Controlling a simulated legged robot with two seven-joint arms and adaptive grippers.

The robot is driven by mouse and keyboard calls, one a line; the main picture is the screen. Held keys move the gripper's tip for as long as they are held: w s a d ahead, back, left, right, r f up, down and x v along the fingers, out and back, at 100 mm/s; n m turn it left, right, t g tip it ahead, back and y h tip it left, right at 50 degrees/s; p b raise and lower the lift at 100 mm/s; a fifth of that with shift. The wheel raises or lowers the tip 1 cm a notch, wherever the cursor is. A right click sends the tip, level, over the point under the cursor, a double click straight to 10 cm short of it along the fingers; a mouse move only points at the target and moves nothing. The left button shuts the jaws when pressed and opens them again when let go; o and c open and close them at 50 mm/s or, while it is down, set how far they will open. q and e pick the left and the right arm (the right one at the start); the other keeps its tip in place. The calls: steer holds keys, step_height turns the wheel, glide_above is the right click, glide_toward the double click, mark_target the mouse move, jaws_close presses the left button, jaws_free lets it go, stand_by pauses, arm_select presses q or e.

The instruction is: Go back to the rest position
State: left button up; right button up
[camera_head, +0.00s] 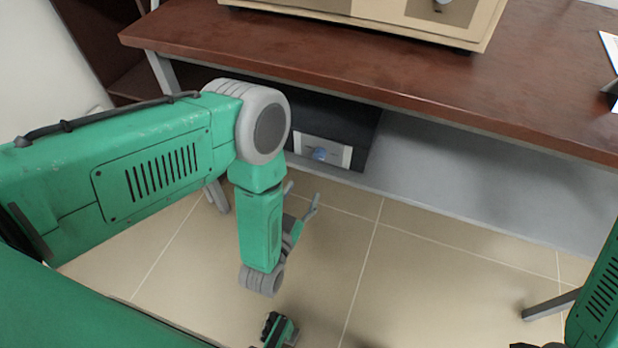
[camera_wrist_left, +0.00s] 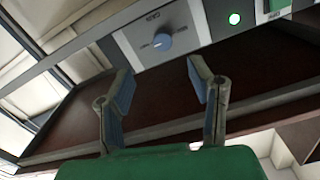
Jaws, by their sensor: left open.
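My left gripper (camera_head: 302,192) hangs in front of the table, below the tabletop's front edge, at the end of my green arm. Its two grey fingers are spread apart and nothing is between them. In the left wrist view the fingers of the left gripper (camera_wrist_left: 160,78) stand open and empty.
The brown tabletop (camera_head: 420,82) runs across the head view, with a beige furnace (camera_head: 375,12) at the back. Under it stands a dark box with a blue-knobbed panel (camera_head: 338,153). A white sheet (camera_head: 609,58) is at the right edge.

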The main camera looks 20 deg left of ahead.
arm_select(q)
steer(key=shift+s, duration=0.65)
steer(key=shift+a, duration=0.1)
steer(key=s+a+f+g+p, duration=0.2)
steer(key=s+a+g, duration=0.6)
steer(key=s+g, duration=0.15)
steer(key=s+a+r+n+g, duration=0.1)
steer(key=s+r+g, duration=0.1)
steer(key=s+g, duration=0.2)
steer(key=s+a+r+n+g, duration=0.1)
steer(key=s+a+r+g, duration=0.1)
steer(key=s, duration=0.8)
steer(key=shift+r+g+y, duration=0.3)
steer(key=shift+r+g, duration=0.05)
steer(key=shift+g, duration=0.5)
